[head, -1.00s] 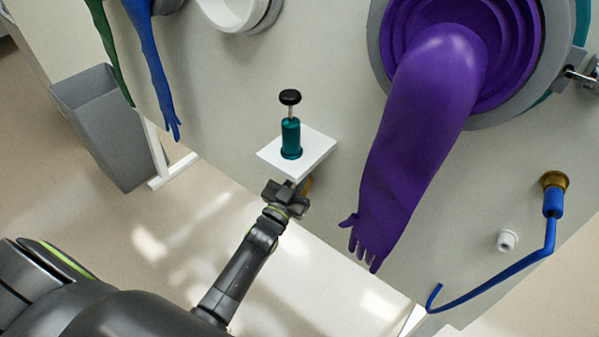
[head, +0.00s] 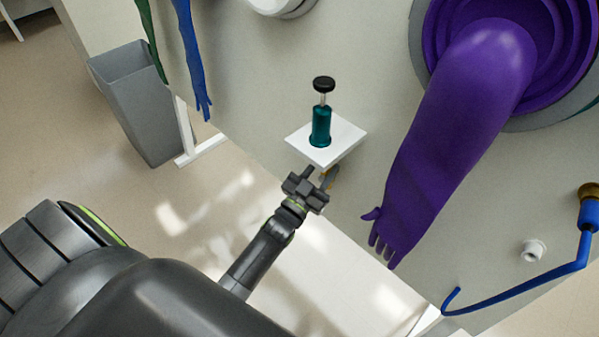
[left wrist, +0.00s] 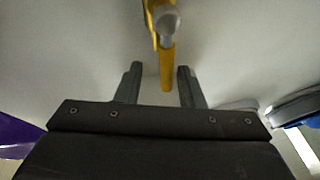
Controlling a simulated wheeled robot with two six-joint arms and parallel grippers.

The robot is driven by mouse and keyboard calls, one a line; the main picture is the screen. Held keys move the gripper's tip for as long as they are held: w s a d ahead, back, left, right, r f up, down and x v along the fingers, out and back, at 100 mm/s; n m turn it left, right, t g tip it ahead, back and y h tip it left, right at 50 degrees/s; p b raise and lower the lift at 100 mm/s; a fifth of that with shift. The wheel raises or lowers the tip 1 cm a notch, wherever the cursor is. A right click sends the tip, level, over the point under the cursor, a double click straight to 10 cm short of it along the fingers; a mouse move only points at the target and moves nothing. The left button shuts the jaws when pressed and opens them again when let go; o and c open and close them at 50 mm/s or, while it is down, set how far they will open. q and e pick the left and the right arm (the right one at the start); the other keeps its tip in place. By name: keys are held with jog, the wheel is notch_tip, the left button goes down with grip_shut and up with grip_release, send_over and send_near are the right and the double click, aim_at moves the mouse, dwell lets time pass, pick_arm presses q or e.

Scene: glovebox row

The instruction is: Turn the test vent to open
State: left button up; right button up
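The test vent appears to be the small yellow lever (left wrist: 167,68) on a pale round hub, seen at the top centre of the left wrist view. Its lever points down in that picture. In the head view a bit of yellow (head: 331,177) shows just below the white shelf, partly hidden by it and my gripper. My left gripper (head: 307,176) is just below the shelf. In the left wrist view its two fingers (left wrist: 160,70) are apart, with the lever's lower end in line with the gap. I cannot tell whether they touch it. My right gripper is out of view.
A white shelf (head: 345,136) with a teal plunger-topped cylinder (head: 321,127) sits right above my gripper. A purple glove (head: 440,150) hangs to the right. A blue bent pipe (head: 520,288) and white fitting (head: 533,250) are lower right. A grey bin (head: 140,110) stands left.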

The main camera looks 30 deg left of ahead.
pick_arm(q)
jog(key=b+v, duration=0.1)
jog(key=v, duration=1.4)
jog(key=shift+s, duration=0.3)
jog(key=shift+f, duration=0.1)
